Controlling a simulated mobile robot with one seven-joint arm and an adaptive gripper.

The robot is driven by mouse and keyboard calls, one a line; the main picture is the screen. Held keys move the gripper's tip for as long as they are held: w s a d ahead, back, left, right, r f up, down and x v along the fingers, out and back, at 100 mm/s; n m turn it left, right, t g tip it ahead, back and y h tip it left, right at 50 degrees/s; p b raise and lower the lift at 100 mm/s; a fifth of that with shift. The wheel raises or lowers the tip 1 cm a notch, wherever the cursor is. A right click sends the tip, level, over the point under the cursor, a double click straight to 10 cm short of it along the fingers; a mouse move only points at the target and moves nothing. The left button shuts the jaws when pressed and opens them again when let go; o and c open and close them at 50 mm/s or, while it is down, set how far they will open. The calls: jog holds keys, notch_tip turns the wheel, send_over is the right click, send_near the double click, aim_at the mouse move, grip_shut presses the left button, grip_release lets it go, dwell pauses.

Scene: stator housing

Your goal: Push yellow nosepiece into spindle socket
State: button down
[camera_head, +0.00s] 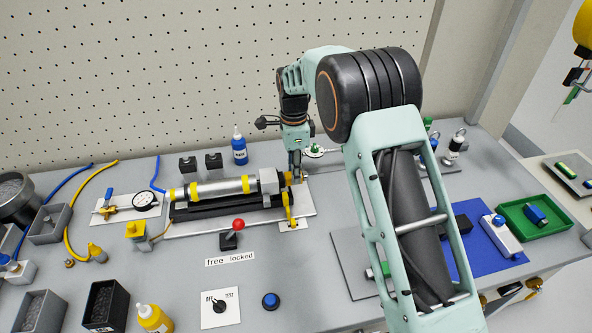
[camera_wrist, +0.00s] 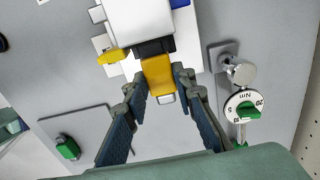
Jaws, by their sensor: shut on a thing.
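The yellow nosepiece (camera_wrist: 158,77) is between the fingertips of my gripper (camera_wrist: 160,84) in the wrist view. Its inner end meets a dark collar (camera_wrist: 154,47) at the end of the pale spindle housing (camera_wrist: 138,18). The nosepiece looks lined up with the housing; how deep it sits in the socket is hidden. In the head view the silver-and-yellow spindle assembly (camera_head: 218,189) lies along a black cradle, and my gripper (camera_head: 295,172) is at its right end. The nosepiece (camera_head: 287,178) shows there only as a small yellow patch, partly covered by the fingers.
A yellow lever (camera_head: 290,208) stands just in front of the housing end; it also shows in the wrist view (camera_wrist: 113,55). A round dial with a green knob (camera_wrist: 243,105) is near the right finger. A red-knobbed lever (camera_head: 237,225) stands in front of the cradle.

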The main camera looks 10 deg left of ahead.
jog(key=shift+s+a, duration=0.15)
jog(key=shift+a, duration=0.2)
jog(key=c, duration=1.6)
grip_release()
jog(key=shift+a, duration=0.1)
jog(key=shift+o, duration=0.3)
jog(key=shift+o, duration=0.9)
jog(key=shift+d, duration=0.2)
jog(key=shift+r, duration=0.25)
jog(key=shift+r+p, duration=1.3)
jog(key=shift+r, duration=0.6)
jog(key=shift+r, duration=0.1)
jog(key=shift+r, duration=0.1)
notch_tip(320, 180, up, 12)
